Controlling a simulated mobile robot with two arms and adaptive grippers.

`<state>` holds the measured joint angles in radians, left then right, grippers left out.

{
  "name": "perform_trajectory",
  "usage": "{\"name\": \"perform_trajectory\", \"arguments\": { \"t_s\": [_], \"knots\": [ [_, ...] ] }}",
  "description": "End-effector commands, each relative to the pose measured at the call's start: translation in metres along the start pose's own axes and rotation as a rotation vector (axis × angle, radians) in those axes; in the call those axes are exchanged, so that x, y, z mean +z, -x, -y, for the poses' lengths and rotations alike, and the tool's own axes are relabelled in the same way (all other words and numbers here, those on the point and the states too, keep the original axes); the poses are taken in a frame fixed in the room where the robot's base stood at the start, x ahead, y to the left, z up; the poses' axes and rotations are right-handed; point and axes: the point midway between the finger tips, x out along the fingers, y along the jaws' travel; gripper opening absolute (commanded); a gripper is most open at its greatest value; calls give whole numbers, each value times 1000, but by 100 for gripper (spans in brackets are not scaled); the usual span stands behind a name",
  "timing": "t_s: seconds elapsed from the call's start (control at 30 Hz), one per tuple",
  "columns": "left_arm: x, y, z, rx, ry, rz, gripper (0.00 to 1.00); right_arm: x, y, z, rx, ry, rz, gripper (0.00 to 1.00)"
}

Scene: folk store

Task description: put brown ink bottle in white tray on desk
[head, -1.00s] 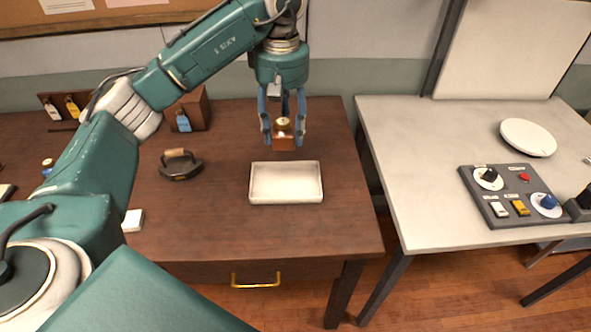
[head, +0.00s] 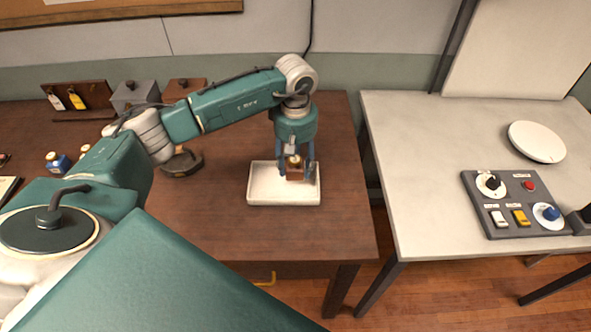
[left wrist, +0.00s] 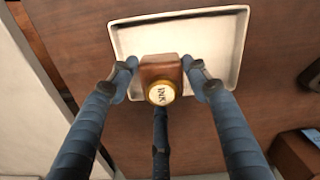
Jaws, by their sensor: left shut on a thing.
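The brown ink bottle (head: 295,171), with a gold cap, is held in my left gripper (head: 296,174), which is shut on it. In the head view the bottle overlaps the right part of the white tray (head: 263,197) on the brown desk. The left wrist view shows the bottle (left wrist: 160,68) from its cap end, marked INK, between the blue fingers (left wrist: 162,85), in front of the tray (left wrist: 233,50). I cannot tell whether the bottle touches the tray floor. My right gripper is not in view.
A dark iron-like object (head: 181,163) sits on the desk left of the tray. A pale table (head: 430,150) with a control panel (head: 520,204) is at the right.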

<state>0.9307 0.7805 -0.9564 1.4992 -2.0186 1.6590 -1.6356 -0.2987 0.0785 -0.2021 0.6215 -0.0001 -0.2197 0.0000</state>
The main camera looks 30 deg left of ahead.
Motion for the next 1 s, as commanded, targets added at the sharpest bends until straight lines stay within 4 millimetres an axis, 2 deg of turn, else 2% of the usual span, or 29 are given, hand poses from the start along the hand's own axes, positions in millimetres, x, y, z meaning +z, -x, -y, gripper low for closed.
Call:
{"name": "perform_trajectory", "arguments": {
  "t_s": [0.07,0.17,0.3,0.4,0.53,0.73,0.77,0.83,0.87,1.0],
  "knots": [
    [0,-5,0,-1,0,1,0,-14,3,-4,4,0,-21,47],
    [1,-18,1,-4,0,2,0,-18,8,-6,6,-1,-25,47],
    [1,-38,0,-1,0,1,0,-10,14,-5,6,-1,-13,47],
    [0,-45,0,-1,0,0,0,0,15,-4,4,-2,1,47],
    [0,-46,0,1,0,-1,0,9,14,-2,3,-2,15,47],
    [0,-49,0,0,0,-1,0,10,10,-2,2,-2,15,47],
    [0,-49,0,0,0,-1,49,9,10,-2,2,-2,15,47],
    [0,-48,0,0,0,-1,63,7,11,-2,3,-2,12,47],
    [0,-48,0,0,0,-1,66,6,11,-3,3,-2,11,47],
    [0,-48,0,0,0,-1,66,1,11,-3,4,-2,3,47]
  ]
}}
